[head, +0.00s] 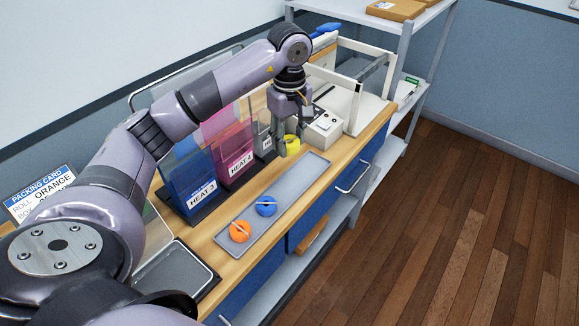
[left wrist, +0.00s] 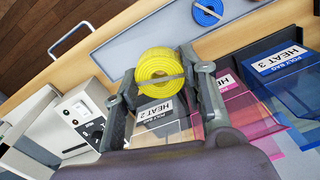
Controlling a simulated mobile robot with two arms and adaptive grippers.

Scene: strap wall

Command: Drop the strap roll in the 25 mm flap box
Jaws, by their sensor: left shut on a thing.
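My left gripper (head: 290,132) is shut on a yellow strap roll (head: 292,146), holding it at the far end of the grey tray. In the left wrist view the yellow roll (left wrist: 160,72) sits between the two fingers, with a pale band across it. An orange roll (head: 240,231) and a blue roll (head: 265,206) lie on the near part of the tray (head: 300,181). A packing card (head: 40,193) at the left reads ROLL ORANGE; its box line is hidden by my arm. I cannot make out a 25 mm flap box. My right gripper is not in view.
Blue (head: 188,182) and pink (head: 235,157) poly bag holders with HEAT labels stand behind the tray. A white heat sealer (head: 324,128) is beside the gripper. A clear-sided frame (head: 372,80) stands beyond it. A dark tray (head: 178,278) is at the near end.

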